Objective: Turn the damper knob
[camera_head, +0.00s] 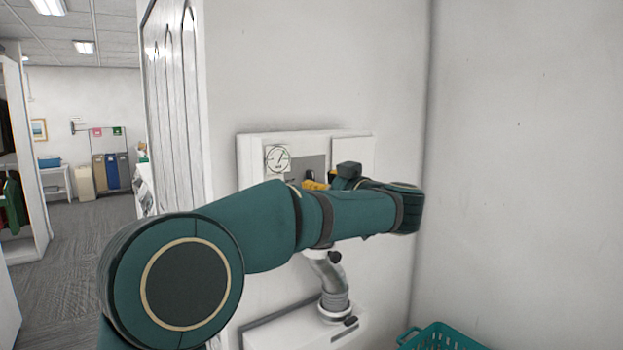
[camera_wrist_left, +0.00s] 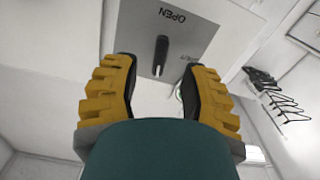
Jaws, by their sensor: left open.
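The damper knob (camera_wrist_left: 160,55) is a narrow black handle on a grey plate (camera_wrist_left: 200,28) marked OPEN. In the left wrist view it appears between and just beyond my fingertips, apart from both. My left gripper (camera_wrist_left: 165,82) is open and empty, with yellow ribbed fingers on either side. In the head view the grey plate (camera_head: 314,161) sits on a white wall panel (camera_head: 250,150), and my left gripper (camera_head: 317,184) is in front of its lower part, partly hidden by my arm. The knob is hard to make out there. My right gripper is not in view.
A round dial (camera_head: 277,158) is left of the plate. A grey pipe (camera_head: 333,290) runs down below my arm to a white box (camera_head: 280,332). A teal basket (camera_head: 440,337) stands at the lower right. A plain wall closes off the right side; open floor lies far left.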

